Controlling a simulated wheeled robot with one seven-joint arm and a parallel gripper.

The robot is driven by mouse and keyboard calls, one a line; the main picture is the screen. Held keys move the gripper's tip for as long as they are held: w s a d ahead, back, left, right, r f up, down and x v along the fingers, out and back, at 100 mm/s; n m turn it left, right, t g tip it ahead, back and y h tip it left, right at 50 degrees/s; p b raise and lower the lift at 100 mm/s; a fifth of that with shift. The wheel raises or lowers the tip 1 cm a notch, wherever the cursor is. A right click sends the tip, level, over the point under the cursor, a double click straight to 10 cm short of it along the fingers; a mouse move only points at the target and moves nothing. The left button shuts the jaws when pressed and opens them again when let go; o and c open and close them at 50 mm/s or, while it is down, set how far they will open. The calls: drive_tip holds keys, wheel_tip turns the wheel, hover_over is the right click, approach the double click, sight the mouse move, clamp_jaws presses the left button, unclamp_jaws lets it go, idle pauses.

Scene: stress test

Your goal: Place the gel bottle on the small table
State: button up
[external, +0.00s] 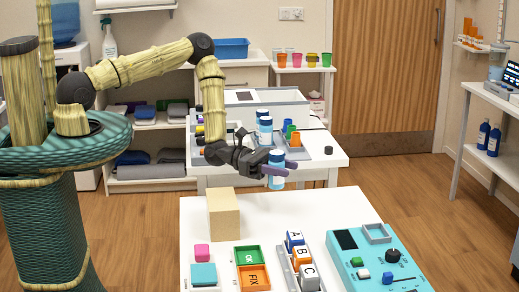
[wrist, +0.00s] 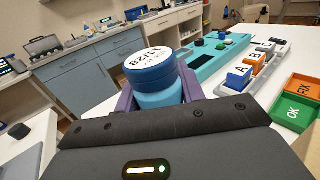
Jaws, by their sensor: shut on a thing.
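My gripper (external: 279,169) has purple fingers and is shut on a bottle (external: 277,182) with a blue cap and a pale label. I take it for the gel bottle. In the wrist view the bottle (wrist: 158,76) stands roughly upright between the fingers (wrist: 160,90), its white lid disc printed with dark characters; its lower part is hidden. In the external view it overlaps the gap between the front white table (external: 325,203) and the smaller white table (external: 322,165) behind. I cannot tell which is the small table, or the bottle's exact height.
The front table carries a wooden block (external: 224,213), a green and an orange tray (external: 250,255), lettered blocks (external: 296,243) and a turquoise panel (external: 375,255).

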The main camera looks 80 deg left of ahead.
drive_tip(key=s+a+r+n+t+y+p, duration=0.2)
drive_tip(key=s+a+n+t+y+p, duration=0.1)
drive_tip(key=s+a+n+y+p, duration=0.4)
drive_tip(key=s+a+y+p, duration=0.3)
drive_tip(key=s+p, duration=0.1)
drive_tip(key=shift+s+r+t+y+p, duration=0.2)
drive_tip(key=shift+t+y+p, duration=0.1)
drive_tip(key=shift+y+p, duration=0.1)
drive_tip(key=shift+w+a, duration=0.1)
wheel_tip(320, 180, down, 5)
drive_tip(key=b, duration=0.5)
